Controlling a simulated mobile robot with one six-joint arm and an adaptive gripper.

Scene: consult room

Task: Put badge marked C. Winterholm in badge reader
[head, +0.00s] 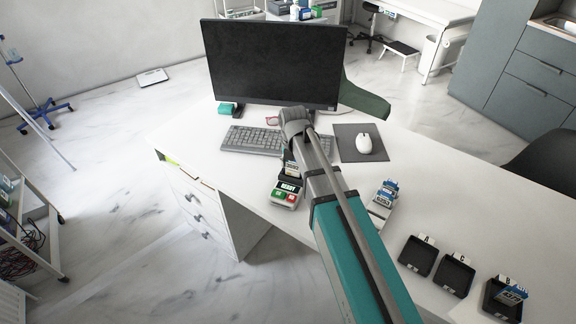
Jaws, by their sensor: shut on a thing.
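The badge reader (284,198) stands on the desk left of my arm in the head view. It has a screen reading READY and a green and a red button. A small pale card-like piece (291,169) shows just behind the screen, partly covered by my arm. I cannot read it or tell whether it is in the reader. A blue-and-white badge (388,190) stands in a pale holder right of my arm. Another blue-and-white badge (513,293) sits in the black tray marked B (497,305). Neither name is legible.
Black trays marked A (417,257) and C (454,275) look empty. The monitor (272,62), keyboard (250,140) and mouse (364,143) on its mat are at the back of the desk (435,200).

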